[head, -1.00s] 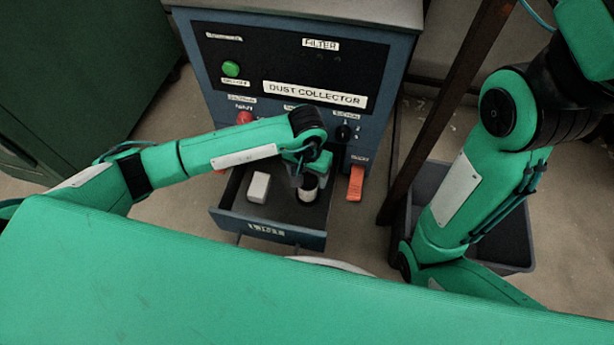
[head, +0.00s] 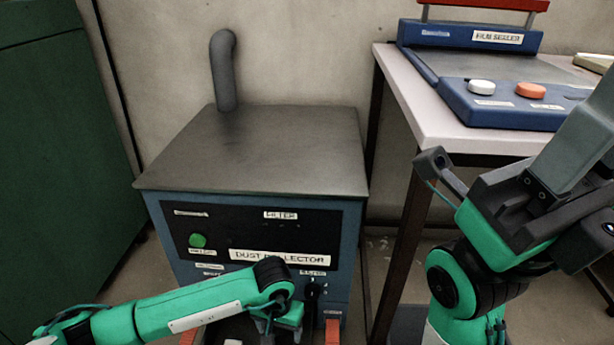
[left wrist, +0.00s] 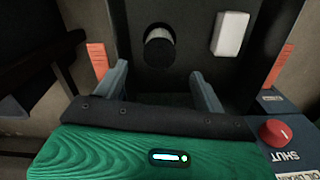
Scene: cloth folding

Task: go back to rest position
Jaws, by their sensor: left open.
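My left gripper (head: 286,322) is low in front of the dust collector (head: 150,225), at the bottom of the head view. In the left wrist view, the left gripper (left wrist: 162,88) has its two grey fingers wide apart with nothing between them.
A table (head: 395,85) with a blue film sealer (head: 455,95) stands at the right, behind my right arm. A green cabinet (head: 60,150) is at the left. A red knob (left wrist: 275,132) and orange-red parts (left wrist: 98,60) are near the left gripper.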

